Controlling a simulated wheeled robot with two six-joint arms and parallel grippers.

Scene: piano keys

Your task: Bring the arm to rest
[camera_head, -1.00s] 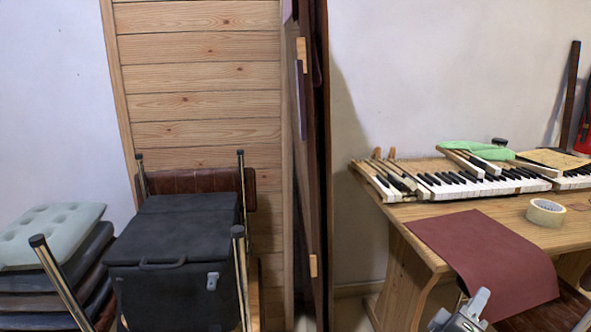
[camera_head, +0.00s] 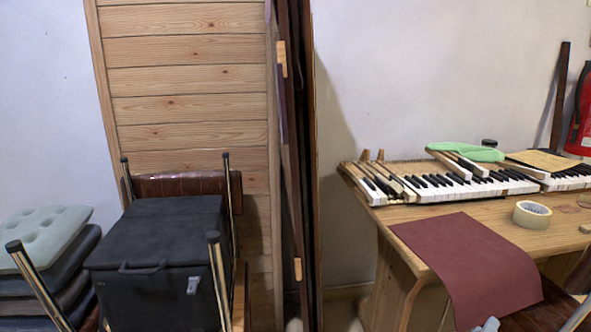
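A long piano keyboard (camera_head: 455,187) with black and white keys lies on the wooden table at the right. Several loose keys lie at its left end and across its middle. Only a small light-grey tip of my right gripper (camera_head: 490,325) shows at the bottom edge, in front of the hanging end of the dark red sheet (camera_head: 462,250). The rest of it is cut off by the frame, so I cannot see whether its fingers are apart or hold anything. I cannot make out my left gripper.
A tape roll (camera_head: 532,214) and a green cloth (camera_head: 466,152) are on the table (camera_head: 400,245). Bare floor room is hardly visible.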

